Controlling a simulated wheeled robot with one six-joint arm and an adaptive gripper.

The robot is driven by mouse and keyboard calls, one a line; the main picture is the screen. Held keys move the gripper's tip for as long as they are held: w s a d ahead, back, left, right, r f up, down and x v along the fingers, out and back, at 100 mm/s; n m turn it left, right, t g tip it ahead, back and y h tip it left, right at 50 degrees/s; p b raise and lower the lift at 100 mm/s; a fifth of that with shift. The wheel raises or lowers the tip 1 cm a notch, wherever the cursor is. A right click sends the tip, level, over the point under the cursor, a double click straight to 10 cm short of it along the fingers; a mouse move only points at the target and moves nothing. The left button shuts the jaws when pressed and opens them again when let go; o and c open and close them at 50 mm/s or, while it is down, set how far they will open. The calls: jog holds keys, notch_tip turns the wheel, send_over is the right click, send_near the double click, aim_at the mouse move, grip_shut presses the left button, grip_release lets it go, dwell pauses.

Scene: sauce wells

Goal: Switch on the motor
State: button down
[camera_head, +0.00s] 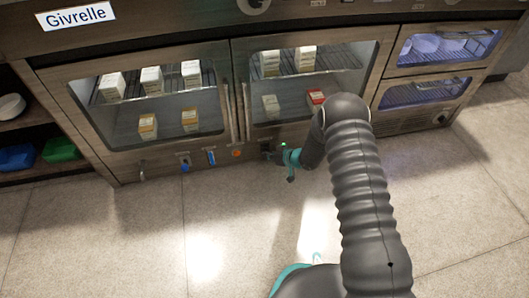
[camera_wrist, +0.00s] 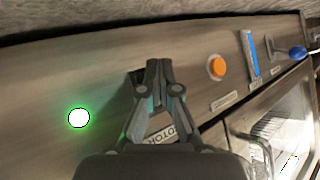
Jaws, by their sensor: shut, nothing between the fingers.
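My gripper (camera_wrist: 158,64) is shut and empty, its fingertips close together against or just in front of the lower panel of the cabinet. It also shows small in the head view (camera_head: 273,156), low at the panel. A dark switch (camera_wrist: 136,76) is partly hidden behind the fingers, so its position cannot be told. A label ending in "OTOR" (camera_wrist: 169,134) is partly covered by the gripper. A round lamp (camera_wrist: 79,118) glows green beside the gripper; it also shows in the head view (camera_head: 284,144).
An orange button (camera_wrist: 217,66), a blue slider (camera_wrist: 251,54) and a blue-handled control (camera_wrist: 298,53) sit along the same panel. Glass doors (camera_head: 150,95) with boxes behind them stand above it. The floor (camera_head: 120,240) in front is clear.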

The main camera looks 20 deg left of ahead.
jog(key=shift+s, duration=0.1)
jog(key=shift+s+d+r, duration=0.1)
jog(key=shift+s+d, duration=0.3)
jog(key=shift+s, duration=0.1)
jog(key=shift+s+d+r+p, duration=0.1)
jog(key=shift+s+d+p, duration=0.3)
jog(key=shift+s, duration=0.3)
jog(key=shift+s+d+r+p, duration=0.1)
jog(key=shift+s+d+p, duration=0.15)
jog(key=shift+s+d, duration=0.35)
jog(key=shift+s+d+r+p, duration=0.1)
jog(key=shift+s+d+p, duration=0.2)
jog(key=shift+s, duration=0.55)
